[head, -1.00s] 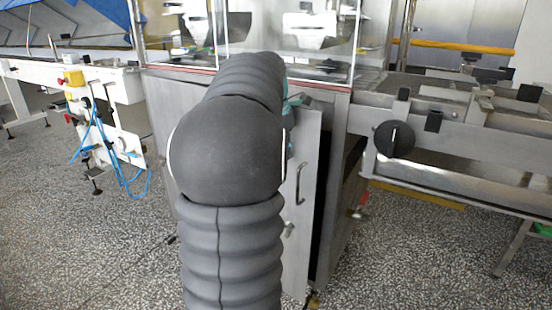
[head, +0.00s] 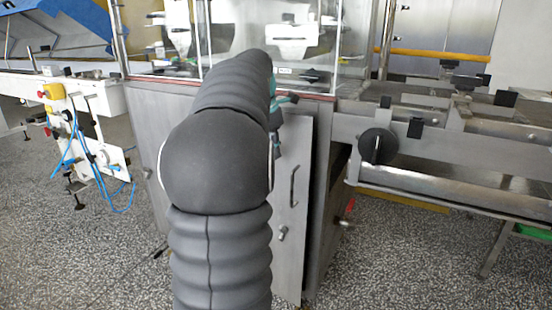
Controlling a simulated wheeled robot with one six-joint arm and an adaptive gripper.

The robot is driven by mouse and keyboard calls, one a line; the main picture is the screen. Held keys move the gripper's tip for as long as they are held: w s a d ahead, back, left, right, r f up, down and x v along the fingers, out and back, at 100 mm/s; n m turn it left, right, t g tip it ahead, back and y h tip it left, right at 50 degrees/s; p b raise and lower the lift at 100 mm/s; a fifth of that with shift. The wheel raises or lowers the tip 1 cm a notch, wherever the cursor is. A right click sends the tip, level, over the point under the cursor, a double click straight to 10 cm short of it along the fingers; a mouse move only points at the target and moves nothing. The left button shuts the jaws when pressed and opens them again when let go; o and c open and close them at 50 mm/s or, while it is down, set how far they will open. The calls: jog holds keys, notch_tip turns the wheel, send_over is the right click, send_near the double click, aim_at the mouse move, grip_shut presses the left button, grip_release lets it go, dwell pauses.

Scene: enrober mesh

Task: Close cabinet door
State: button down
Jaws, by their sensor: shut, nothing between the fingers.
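The cabinet door (head: 296,228) is a grey metal panel with a dark bar handle (head: 293,185) and a small latch (head: 283,233) below it. It stands slightly ajar, with a narrow dark gap along its right edge beside the cabinet frame (head: 325,160). My arm hides the left part of the door. My gripper (head: 286,100) shows only as a teal and dark piece past my arm, at the upper part of the door. It is shut and holds nothing. Whether it touches the door I cannot tell.
A glass-walled enclosure (head: 235,35) sits on top of the cabinet. At the right a conveyor frame (head: 450,155) with a round black knob (head: 378,146) juts out. At the left stands a white machine (head: 95,105) with blue hoses. The speckled floor (head: 400,270) in front is clear.

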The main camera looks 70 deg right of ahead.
jog(key=w+a+r+b, duration=0.2)
jog(key=a+r+b, duration=0.2)
jog(key=a+r, duration=0.1)
jog(key=a+f+n+h+b, duration=0.2)
jog(key=a+f+b, duration=0.3)
jog(key=n+h+b, duration=0.1)
jog(key=h+b, duration=0.3)
jog(key=b, duration=0.1)
send_near(283, 201)
jog(key=f, duration=0.1)
jog(key=d+f, duration=0.1)
jog(key=f, duration=0.1)
jog(key=d+f, duration=0.1)
jog(key=shift+s+d+f, duration=0.15)
jog(key=shift+d+f, duration=0.1)
jog(key=shift+f, duration=0.15)
jog(key=shift+s+d+r, duration=0.1)
jog(key=shift+d, duration=0.65)
